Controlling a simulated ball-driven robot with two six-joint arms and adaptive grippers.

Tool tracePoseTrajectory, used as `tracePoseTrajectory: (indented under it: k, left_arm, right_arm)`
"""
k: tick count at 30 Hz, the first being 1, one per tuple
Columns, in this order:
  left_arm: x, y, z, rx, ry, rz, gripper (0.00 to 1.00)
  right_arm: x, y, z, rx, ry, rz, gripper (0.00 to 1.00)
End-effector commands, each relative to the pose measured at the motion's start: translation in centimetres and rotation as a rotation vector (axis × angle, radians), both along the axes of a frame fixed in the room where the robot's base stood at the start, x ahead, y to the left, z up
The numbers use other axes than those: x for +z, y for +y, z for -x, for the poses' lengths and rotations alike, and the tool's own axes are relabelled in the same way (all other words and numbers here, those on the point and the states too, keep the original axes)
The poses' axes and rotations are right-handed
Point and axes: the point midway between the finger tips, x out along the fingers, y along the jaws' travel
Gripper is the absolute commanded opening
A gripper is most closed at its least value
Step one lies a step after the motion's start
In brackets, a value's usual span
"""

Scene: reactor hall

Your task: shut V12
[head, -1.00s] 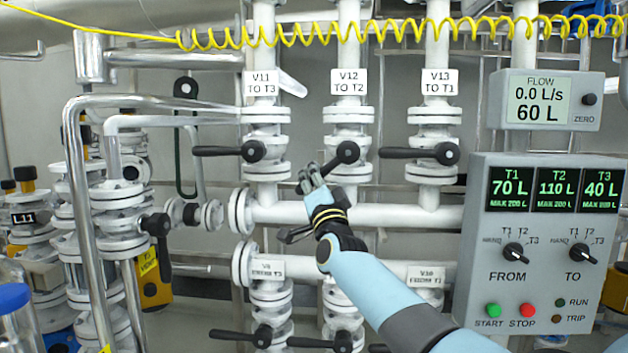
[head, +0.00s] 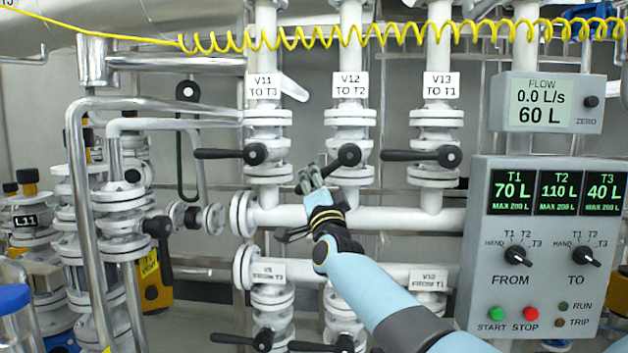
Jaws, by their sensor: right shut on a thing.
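The V12 valve, under its label "V12 TO T2" (head: 350,85), sits on the middle vertical white pipe. Its black lever (head: 347,156) runs from the hub down and to the left, tilted between level and upright. My right arm reaches up from the lower right. My left gripper is not in view.
The V11 lever (head: 232,155) and V13 lever (head: 421,156) point left, level across their pipes. A control panel (head: 478,270) stands at right, with a flow meter (head: 505,100) above it. A yellow coiled hose (head: 300,40) hangs across the top.

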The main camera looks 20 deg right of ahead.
Motion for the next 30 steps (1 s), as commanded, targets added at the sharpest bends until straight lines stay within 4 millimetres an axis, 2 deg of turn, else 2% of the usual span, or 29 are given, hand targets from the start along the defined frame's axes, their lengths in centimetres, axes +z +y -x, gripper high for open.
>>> tracePoseTrajectory:
  k: [1,9,10,18,26,30]
  left_arm:
    - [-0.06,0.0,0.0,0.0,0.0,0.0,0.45]
    - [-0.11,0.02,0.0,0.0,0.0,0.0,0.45]
    - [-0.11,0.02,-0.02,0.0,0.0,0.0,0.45]
    - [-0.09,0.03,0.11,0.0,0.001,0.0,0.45]
    - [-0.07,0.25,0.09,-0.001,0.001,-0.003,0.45]
    - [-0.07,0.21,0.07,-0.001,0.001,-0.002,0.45]
  right_arm:
    - [-0.66,0.3,0.1,0.004,0.007,-0.01,0.0]
    - [-0.61,0.32,0.08,0.005,0.003,-0.017,0.0]
    - [-0.6,0.31,0.08,0.004,0.003,-0.017,0.09]
    - [-0.25,0.18,0.04,0.002,-0.001,-0.012,0.45]
    - [-0.18,0.11,0.06,0.001,-0.002,-0.009,0.45]
    - [-0.82,0.33,1.02,0.002,-0.001,-0.01,0.45]
